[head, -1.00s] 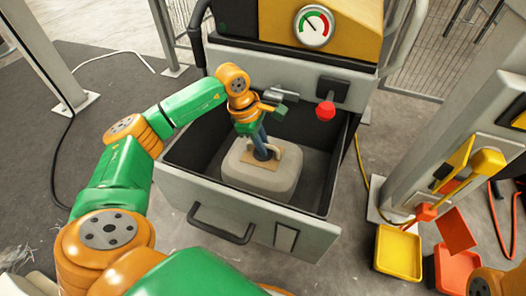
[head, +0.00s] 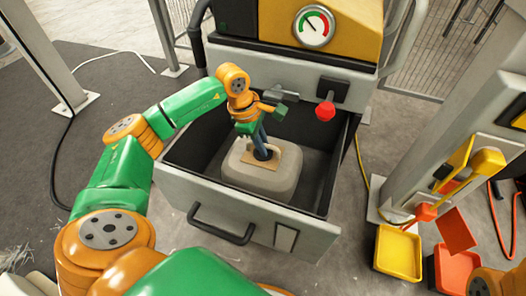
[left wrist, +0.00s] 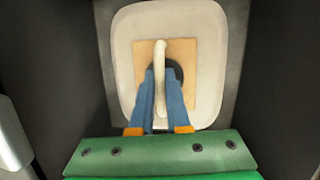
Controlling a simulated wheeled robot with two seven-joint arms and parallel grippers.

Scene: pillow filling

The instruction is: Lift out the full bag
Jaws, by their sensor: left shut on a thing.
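The bag (head: 260,182) is a pale, rounded, full-looking block with a tan square patch on top. It sits inside the open drawer (head: 180,185) of the machine. My left gripper (head: 262,150) reaches down from above to the top of the bag. In the left wrist view, the blue fingers of my left gripper (left wrist: 161,85) are shut on a white loop (left wrist: 160,55) that stands up from the tan patch (left wrist: 188,50). The bag's pale top (left wrist: 210,105) shows around the patch. A dark round spot lies under the fingertips. My right gripper is not in view.
The drawer's dark walls surround the bag, with bare floor room to its right. A red knob (head: 325,111) and a gauge (head: 314,26) are on the machine. A yellow tray (head: 398,252) and an orange bin (head: 458,272) stand at the right by a post.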

